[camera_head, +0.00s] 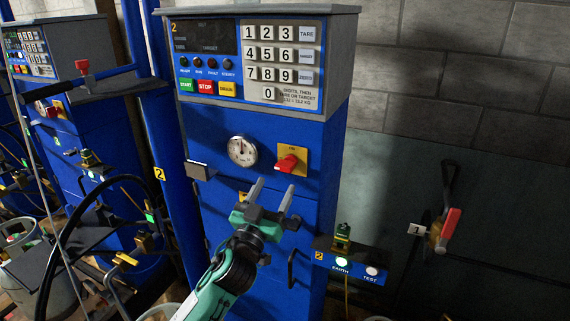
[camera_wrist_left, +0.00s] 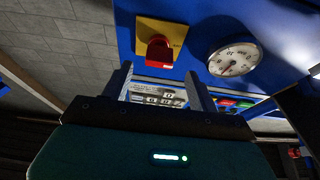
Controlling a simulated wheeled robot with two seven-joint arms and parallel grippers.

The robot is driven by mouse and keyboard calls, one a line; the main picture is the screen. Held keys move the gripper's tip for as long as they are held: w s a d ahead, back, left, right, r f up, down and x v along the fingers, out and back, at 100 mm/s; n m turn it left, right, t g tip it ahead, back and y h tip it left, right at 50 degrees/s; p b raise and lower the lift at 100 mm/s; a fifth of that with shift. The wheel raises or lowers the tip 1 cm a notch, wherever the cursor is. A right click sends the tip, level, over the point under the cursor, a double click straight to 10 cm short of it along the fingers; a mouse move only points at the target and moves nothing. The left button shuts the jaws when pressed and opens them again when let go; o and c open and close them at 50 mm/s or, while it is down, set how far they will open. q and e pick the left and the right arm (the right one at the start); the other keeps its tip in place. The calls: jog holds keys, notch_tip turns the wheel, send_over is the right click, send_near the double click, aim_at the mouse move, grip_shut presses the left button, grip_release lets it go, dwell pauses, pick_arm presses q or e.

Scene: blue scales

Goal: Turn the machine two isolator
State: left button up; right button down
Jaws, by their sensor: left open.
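The machine two isolator is a red rotary handle (camera_head: 287,163) on a yellow plate (camera_head: 301,153), on the front of the blue machine (camera_head: 225,210) marked 2. In the left wrist view the red handle (camera_wrist_left: 160,50) and its yellow plate (camera_wrist_left: 148,34) show above the fingers. My left gripper (camera_head: 271,193) is open and empty. Its fingers point up toward the panel, below the handle and apart from it. In the left wrist view the gap between the fingers (camera_wrist_left: 160,88) holds nothing. My right gripper is not in view.
A round gauge (camera_head: 242,151) sits left of the isolator. Above are a keypad (camera_head: 275,55) and coloured buttons (camera_head: 205,86). An earth/test box (camera_head: 350,262) juts out at lower right. A red-handled lever (camera_head: 450,228) is on the right wall. Another blue machine (camera_head: 75,150) stands left.

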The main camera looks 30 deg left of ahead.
aim_at(283, 171)
pick_arm(q)
jog(key=p+x, duration=0.1)
jog(key=x, duration=0.5)
jog(key=shift+w+r+p, duration=0.1)
jog(key=shift+w+p, duration=0.05)
jog(key=shift+p, duration=0.15)
jog(key=shift+w, duration=0.3)
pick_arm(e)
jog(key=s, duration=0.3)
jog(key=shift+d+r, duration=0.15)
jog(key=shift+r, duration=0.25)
pick_arm(q)
jog(key=c, duration=1)
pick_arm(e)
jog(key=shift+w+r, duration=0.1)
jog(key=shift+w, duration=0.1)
